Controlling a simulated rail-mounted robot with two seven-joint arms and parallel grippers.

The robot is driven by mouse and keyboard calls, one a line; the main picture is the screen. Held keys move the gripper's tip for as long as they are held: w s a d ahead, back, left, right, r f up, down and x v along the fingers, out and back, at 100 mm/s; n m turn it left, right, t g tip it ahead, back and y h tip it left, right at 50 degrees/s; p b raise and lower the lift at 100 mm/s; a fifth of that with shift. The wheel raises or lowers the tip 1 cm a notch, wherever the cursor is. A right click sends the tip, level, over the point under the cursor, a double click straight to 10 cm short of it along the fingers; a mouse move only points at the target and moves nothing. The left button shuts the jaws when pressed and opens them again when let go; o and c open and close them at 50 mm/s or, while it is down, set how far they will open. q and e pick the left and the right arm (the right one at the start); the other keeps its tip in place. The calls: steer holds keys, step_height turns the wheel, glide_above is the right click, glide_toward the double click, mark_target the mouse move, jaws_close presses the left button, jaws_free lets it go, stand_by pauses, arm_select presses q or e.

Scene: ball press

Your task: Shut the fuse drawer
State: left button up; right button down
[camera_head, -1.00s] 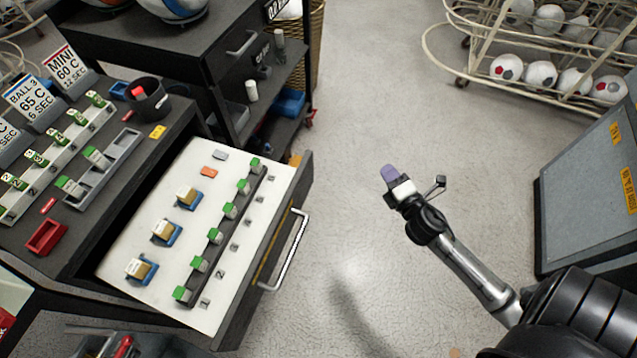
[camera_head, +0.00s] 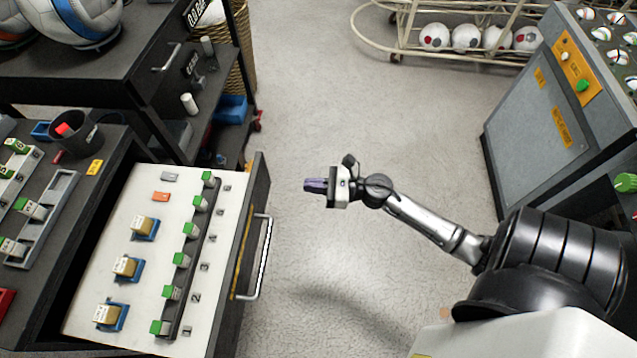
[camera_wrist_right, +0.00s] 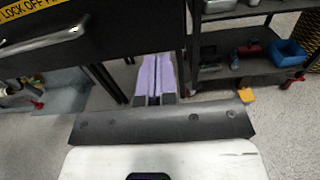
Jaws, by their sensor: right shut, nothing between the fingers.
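The fuse drawer (camera_head: 209,330) stands pulled out from the dark bench at the left of the head view. Its white top carries several green-topped fuses in a dark strip and blue holders with tan blocks. A metal bar handle (camera_head: 262,258) runs along its dark front. My right gripper (camera_head: 316,186) is shut and empty, right of the drawer front and apart from it, with its purple fingers pointing left. In the right wrist view the purple fingers (camera_wrist_right: 153,76) lie together, with a dark front bearing a yellow label (camera_wrist_right: 38,22) at upper left. My left gripper is not in view.
A dark shelf cart (camera_head: 150,85) with balls on top stands behind the drawer. A grey machine (camera_head: 540,110) stands at the right, and a ball rack (camera_head: 480,38) at the back. The floor (camera_head: 350,110) between them is clear.

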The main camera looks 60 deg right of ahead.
mark_target(266, 181)
steer(key=x, duration=0.9)
steer(key=shift+w+a, duration=0.2)
steer(key=shift+w, duration=0.1)
steer(key=shift+w, duration=0.1)
